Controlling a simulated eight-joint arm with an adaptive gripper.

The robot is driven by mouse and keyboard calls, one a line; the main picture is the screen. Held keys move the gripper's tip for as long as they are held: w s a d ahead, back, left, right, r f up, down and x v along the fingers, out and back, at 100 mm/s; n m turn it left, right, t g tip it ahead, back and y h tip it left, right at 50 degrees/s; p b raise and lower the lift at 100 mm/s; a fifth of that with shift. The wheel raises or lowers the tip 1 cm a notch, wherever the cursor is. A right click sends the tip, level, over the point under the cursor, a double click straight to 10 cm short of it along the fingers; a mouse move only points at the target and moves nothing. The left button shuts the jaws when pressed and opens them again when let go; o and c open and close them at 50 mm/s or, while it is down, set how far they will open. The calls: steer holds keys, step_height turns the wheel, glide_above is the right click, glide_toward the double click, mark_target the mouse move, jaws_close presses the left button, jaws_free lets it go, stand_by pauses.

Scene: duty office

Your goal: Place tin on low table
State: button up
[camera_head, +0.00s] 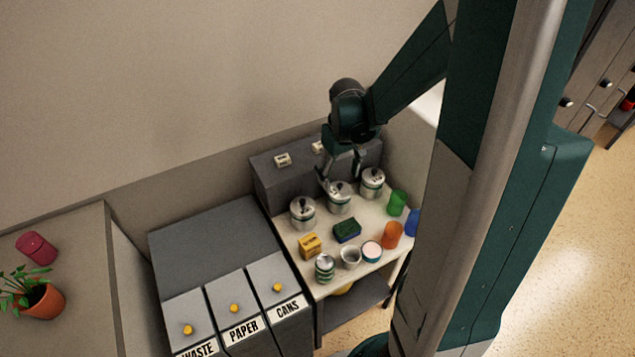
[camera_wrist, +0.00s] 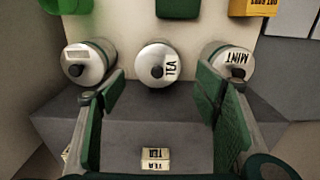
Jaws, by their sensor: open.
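Three metal tins with lids and dark knobs stand in a row on a pale table (camera_head: 290,243). The middle tin (camera_head: 340,199) reads TEA in the wrist view (camera_wrist: 157,64). The MINT tin (camera_wrist: 228,62) is on the right there, and on the left in the head view (camera_head: 302,213). The third tin (camera_head: 372,184) has a pale label (camera_wrist: 88,63). My gripper (camera_head: 341,181) is open and empty, pointing down above the middle tin. In the wrist view its spread fingers (camera_wrist: 158,88) frame that tin's near side; contact is not visible.
A dark grey block (camera_head: 272,182) with small TEA tags (camera_wrist: 156,154) stands behind the tins. A yellow box (camera_head: 310,245), green-blue sponge (camera_head: 347,230), striped can (camera_head: 325,267) and several cups crowd the front. Labelled bins (camera_head: 240,300) stand left; a potted plant (camera_head: 42,300) is farther left.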

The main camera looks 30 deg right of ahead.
steer(key=s+a+r+t, duration=0.3)
steer(key=s+a+r, duration=0.4)
steer(key=a+r, duration=0.2)
steer(key=s+a+r+t, duration=0.4)
steer(key=s+a+r, duration=0.3)
steer(key=a+r, duration=0.3)
steer(key=shift+s+a+r, duration=0.25)
steer(key=shift+s+r, duration=0.05)
steer(key=shift+r, duration=0.05)
